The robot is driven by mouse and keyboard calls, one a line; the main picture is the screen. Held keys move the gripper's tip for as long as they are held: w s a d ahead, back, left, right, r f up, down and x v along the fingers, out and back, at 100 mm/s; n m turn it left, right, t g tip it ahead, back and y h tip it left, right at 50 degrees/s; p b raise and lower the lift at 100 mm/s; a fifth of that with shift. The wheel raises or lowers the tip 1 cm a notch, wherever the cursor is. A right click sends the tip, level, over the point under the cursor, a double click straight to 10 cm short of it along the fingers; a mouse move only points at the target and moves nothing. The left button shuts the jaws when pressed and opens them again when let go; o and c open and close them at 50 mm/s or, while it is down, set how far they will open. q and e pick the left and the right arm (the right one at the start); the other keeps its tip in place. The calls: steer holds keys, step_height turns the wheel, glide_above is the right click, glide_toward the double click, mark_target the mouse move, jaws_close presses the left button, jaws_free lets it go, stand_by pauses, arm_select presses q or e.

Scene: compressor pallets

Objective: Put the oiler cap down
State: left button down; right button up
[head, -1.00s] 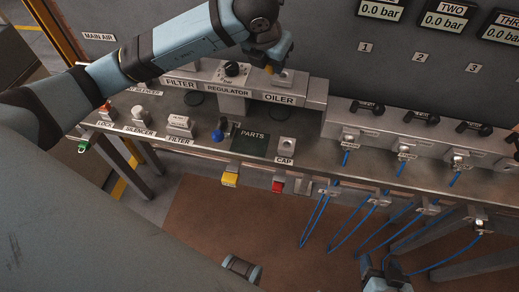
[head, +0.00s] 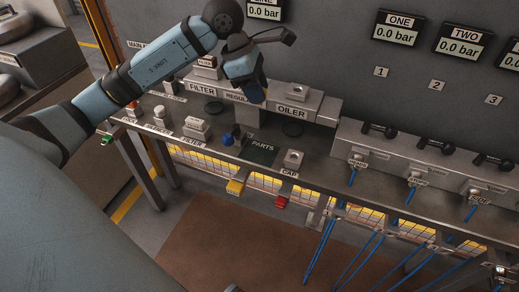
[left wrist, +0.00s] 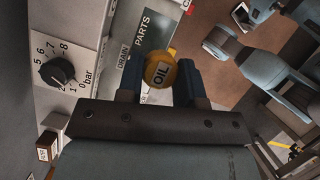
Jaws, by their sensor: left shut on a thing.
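My left gripper (head: 257,95) is shut on the round yellow oiler cap, marked OIL (left wrist: 160,73), which sits between its two fingers in the left wrist view. In the head view the cap is hidden by the gripper. The gripper is above the front of the bench, left of the oiler block (head: 297,95). The cap stand (head: 293,158), a small grey block behind the CAP label, is to the right of and below the gripper. The dark PARTS mat (head: 262,152) lies left of the stand. My right gripper is not clearly in view.
The regulator dial (left wrist: 58,72) is near my left gripper. A blue-knobbed drain part (head: 228,139) and filter (head: 196,128) stand left of the mat. Yellow (head: 235,187) and red (head: 281,202) boxes hang on the bench edge. Valves with blue hoses are at right.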

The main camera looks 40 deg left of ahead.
arm_select(q)
step_height(320, 180, down, 13)
steer(key=shift+r+b, duration=0.15)
steer(key=shift+b, duration=0.6)
step_height(320, 180, down, 4)
steer(key=shift+b, duration=0.3)
steer(key=shift+f, duration=0.25)
arm_select(e)
steer(key=shift+w+a+f, duration=0.1)
steer(key=shift+a+f, duration=0.05)
steer(key=shift+a, duration=0.1)
arm_select(q)
steer(key=shift+f, duration=0.15)
steer(key=c, duration=0.8)
jaws_free()
arm_select(e)
steer(key=shift+r, duration=0.2)
